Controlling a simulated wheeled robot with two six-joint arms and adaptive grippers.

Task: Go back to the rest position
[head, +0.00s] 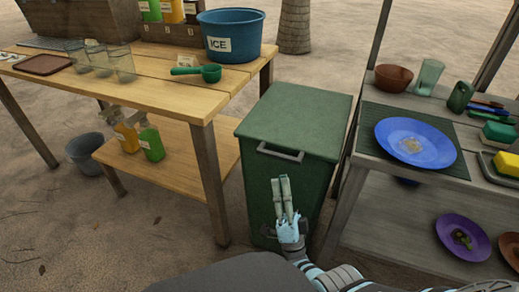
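My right gripper (281,180) points up in front of the green bin (297,112) in the lower middle of the head view. Its two fingers stand close together, with nothing seen between them. The bin's lid is closed and its grey handle (280,152) is just above the fingertips. I cannot tell whether the gripper touches the bin's front. My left gripper is not in view.
A wooden table (130,92) at left holds a blue ice tub (231,38), a green scoop (211,73) and glasses (124,64). A grey bucket (85,150) stands on the sand. A rack at right holds a blue plate (400,130) and a yellow sponge (507,164).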

